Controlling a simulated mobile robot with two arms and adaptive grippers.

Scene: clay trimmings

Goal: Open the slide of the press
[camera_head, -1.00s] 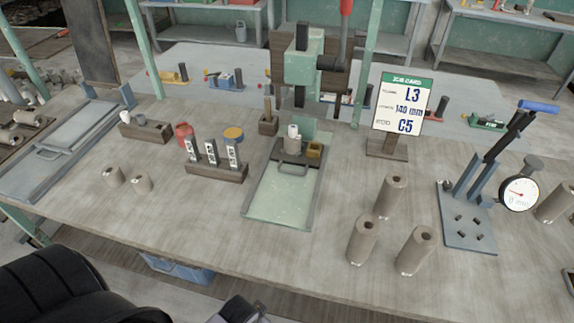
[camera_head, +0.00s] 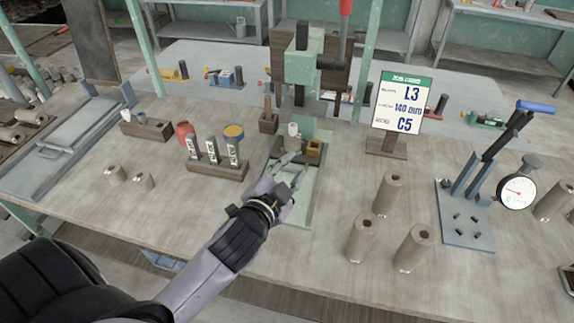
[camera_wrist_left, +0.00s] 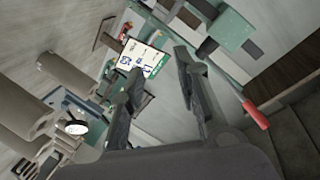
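The green press (camera_head: 304,62) stands at the back middle of the table, with a red-tipped lever. Its pale green bed (camera_head: 304,208) runs toward me between dark rails. The slide's grey handle is mostly hidden by my left gripper (camera_head: 294,164). That gripper is over the bed at the slide's front, fingers spread. In the left wrist view the fingers (camera_wrist_left: 160,82) are apart with nothing clearly between them. Whether they touch the handle I cannot tell. My right gripper is not in view.
A wooden block with labelled pieces (camera_head: 217,172) stands left of the bed. Several clay cylinders (camera_head: 362,238) stand to the right. A sign (camera_head: 401,103) reads L3, 140 mm, C5. A blue lever tool with gauge (camera_head: 467,215) is farther right.

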